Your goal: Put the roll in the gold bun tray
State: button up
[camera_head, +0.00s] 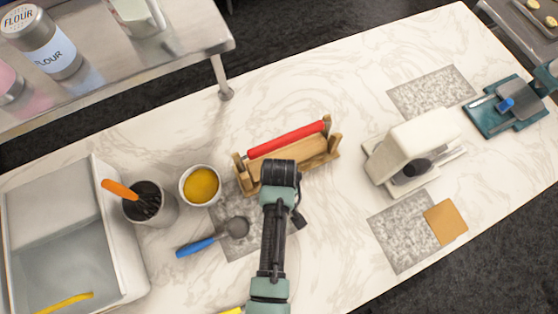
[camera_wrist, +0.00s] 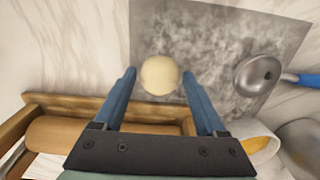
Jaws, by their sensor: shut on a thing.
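The roll (camera_wrist: 159,75) is a pale, round ball between the two blue fingers of my gripper (camera_wrist: 160,82) in the wrist view. My gripper is shut on it, above a grey mat (camera_wrist: 215,45). In the head view my dark wrist hides the fingers and the roll beside the wooden stand. A flat gold-tan square (camera_head: 445,222) lies at the right on a speckled mat; I cannot tell whether it is the gold bun tray. A tray with small buns (camera_head: 535,20) shows at the top right corner, partly cut off.
A wooden stand with a red rolling pin (camera_head: 285,139) is close to my wrist. A cream machine (camera_head: 415,148) stands right. The counter between stand and machine is clear.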

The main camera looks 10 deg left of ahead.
jog(key=shift+f, duration=0.15)
jog(key=o, duration=1.3)
